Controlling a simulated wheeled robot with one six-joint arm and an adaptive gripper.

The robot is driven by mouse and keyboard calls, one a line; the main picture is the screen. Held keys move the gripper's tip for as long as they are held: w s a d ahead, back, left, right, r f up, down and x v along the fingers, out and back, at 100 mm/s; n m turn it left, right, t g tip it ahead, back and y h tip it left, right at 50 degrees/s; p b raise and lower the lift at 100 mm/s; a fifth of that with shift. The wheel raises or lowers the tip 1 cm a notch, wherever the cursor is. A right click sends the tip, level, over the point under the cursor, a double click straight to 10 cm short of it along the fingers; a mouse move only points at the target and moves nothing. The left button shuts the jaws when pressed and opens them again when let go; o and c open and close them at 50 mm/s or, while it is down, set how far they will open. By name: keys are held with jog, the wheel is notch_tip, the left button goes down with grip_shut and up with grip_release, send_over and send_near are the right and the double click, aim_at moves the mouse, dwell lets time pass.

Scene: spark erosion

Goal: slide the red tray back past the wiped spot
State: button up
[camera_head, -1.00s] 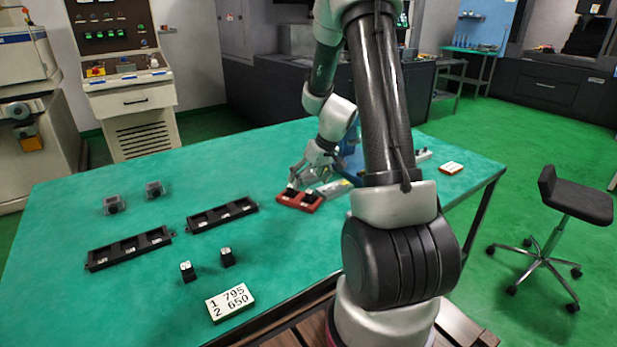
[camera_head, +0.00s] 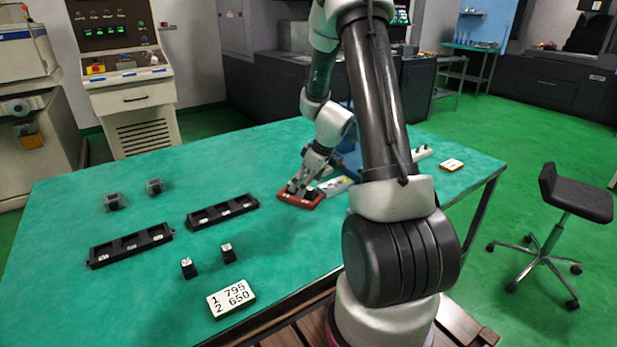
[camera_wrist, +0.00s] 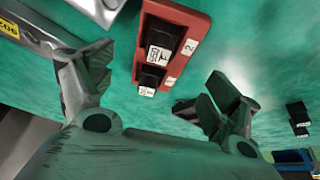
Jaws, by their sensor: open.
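The red tray (camera_head: 296,201) lies on the green table (camera_head: 130,200), near its middle right. In the wrist view the red tray (camera_wrist: 192,17) holds two black blocks (camera_wrist: 163,38) with white labels, in places marked 1 and 2. My gripper (camera_head: 306,190) is down over the tray's far side in the head view. In the wrist view my gripper (camera_wrist: 160,85) has its fingers wide apart, with the tray between and beyond them. Nothing is between the fingertips that I can see gripped. No wiped spot can be made out.
Two black three-slot trays (camera_head: 222,212) (camera_head: 131,246) lie left of the red tray. Two small black blocks (camera_head: 188,267) and a number plate (camera_head: 231,298) stand in front. A grey, yellow-labelled bar (camera_head: 336,186) lies just right of the red tray.

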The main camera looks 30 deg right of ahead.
aim_at(282, 195)
jog(key=shift+x, duration=2.4)
jog(key=c, duration=1.1)
